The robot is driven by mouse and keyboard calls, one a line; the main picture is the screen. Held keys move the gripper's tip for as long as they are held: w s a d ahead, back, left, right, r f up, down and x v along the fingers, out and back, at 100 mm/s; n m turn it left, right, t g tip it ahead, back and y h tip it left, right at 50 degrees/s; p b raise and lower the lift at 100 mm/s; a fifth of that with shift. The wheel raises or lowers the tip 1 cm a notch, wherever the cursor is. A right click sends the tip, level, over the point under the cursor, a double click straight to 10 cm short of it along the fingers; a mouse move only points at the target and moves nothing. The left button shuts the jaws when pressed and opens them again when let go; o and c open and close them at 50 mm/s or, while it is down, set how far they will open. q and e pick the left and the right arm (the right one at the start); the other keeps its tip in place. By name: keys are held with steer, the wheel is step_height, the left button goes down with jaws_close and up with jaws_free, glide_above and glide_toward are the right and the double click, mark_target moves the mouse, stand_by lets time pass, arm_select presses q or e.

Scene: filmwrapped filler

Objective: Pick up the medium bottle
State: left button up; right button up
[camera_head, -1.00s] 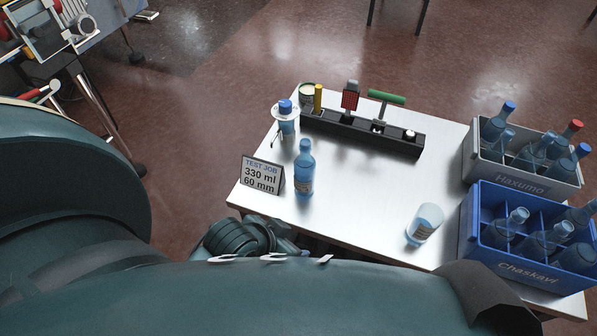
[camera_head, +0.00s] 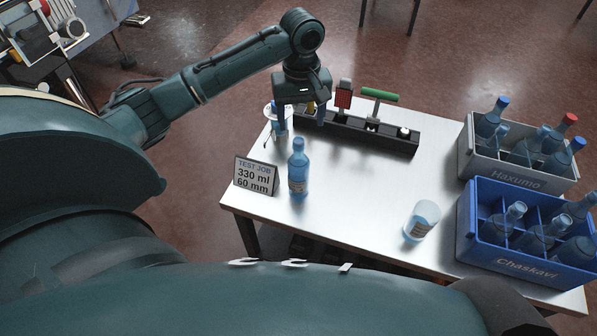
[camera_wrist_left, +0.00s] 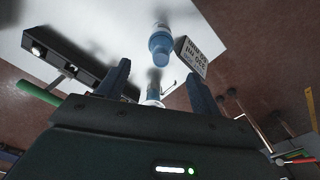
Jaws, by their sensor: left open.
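A blue bottle (camera_head: 299,172) stands upright and alone on the white table, just right of the "TEST JOB 330 ml 60 mm" sign (camera_head: 256,176). It is the likely medium bottle, though no size shows on it. It also shows in the left wrist view (camera_wrist_left: 162,42), beyond the fingertips. My left gripper (camera_head: 302,117) is open, fingers pointing down, behind and above this bottle and apart from it. In the left wrist view, my left gripper (camera_wrist_left: 157,72) has a small blue-and-white item (camera_wrist_left: 153,90) visible between its fingers. My right gripper is out of view.
A black rack (camera_head: 370,134) with tools runs along the table's back. A small blue-capped item (camera_head: 279,122) stands at its left end. A grey crate (camera_head: 518,176) and a blue crate (camera_head: 520,254) hold bottles at right. The table's middle is clear.

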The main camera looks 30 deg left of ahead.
mark_target(299, 150)
arm_select(q)
steer(key=shift+w+a+r+n, duration=0.2)
steer(key=shift+a+r+n, duration=0.15)
steer(key=shift+a, duration=0.15)
steer(key=shift+a+f, duration=0.1)
steer(key=shift+f, duration=0.2)
step_height(299, 150, down, 12)
steer(key=shift+f+b, duration=0.1)
steer(key=shift+b, duration=0.4)
jaws_close()
steer(key=shift+w, duration=0.1)
